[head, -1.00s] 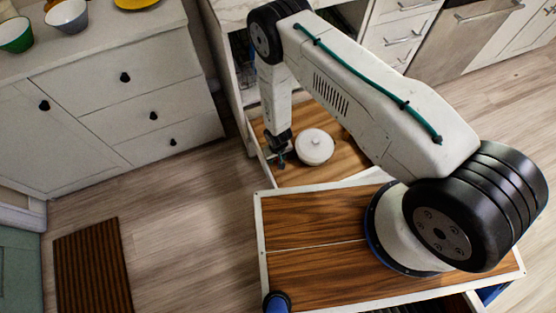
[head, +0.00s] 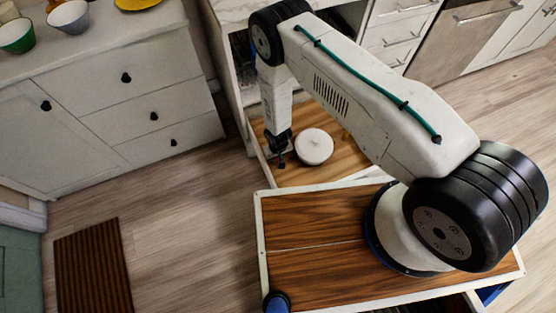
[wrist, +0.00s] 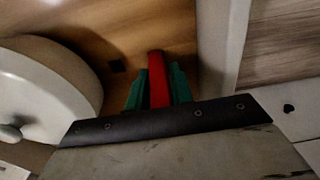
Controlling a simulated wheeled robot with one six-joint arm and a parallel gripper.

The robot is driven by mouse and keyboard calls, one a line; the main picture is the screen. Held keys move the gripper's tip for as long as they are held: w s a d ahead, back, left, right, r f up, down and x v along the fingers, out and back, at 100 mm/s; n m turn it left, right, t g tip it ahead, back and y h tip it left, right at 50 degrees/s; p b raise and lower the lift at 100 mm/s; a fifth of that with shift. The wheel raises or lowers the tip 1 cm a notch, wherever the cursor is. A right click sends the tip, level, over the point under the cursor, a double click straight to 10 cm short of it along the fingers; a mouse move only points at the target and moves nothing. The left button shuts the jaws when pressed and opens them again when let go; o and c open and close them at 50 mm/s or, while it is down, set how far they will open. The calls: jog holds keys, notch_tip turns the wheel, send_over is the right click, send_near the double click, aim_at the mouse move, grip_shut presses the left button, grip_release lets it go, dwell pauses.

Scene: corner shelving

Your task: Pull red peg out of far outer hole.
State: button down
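The red peg (wrist: 158,80) stands between the green fingers of my gripper (wrist: 159,92) in the wrist view. The fingers press close on both sides of it, and its far end shows beyond them. I cannot tell whether that end is in a hole or clear of the board. In the head view my gripper (head: 281,160) hangs low over the wooden shelf (head: 338,169); the peg is too small to make out there.
A white round lidded pot (head: 314,147) stands close to the right of my gripper; it fills the left of the wrist view (wrist: 45,85). A pale raised edge (wrist: 222,50) runs close to the right of the peg. Drawers (head: 125,85) stand to the left.

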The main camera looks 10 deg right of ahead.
jog(key=shift+s+d+f+g, duration=0.15)
jog(key=shift+s+d+f, duration=0.15)
jog(key=shift+s, duration=0.15)
jog(key=shift+s+d+f+g, duration=0.15)
jog(key=shift+s+d, duration=0.1)
jog(key=shift+s, duration=0.15)
jog(key=shift+r, duration=0.9)
jog(key=shift+w+a+r, duration=0.1)
jog(key=shift+r, duration=0.75)
jog(key=shift+w+a+r, duration=0.1)
jog(key=shift+r, duration=0.7)
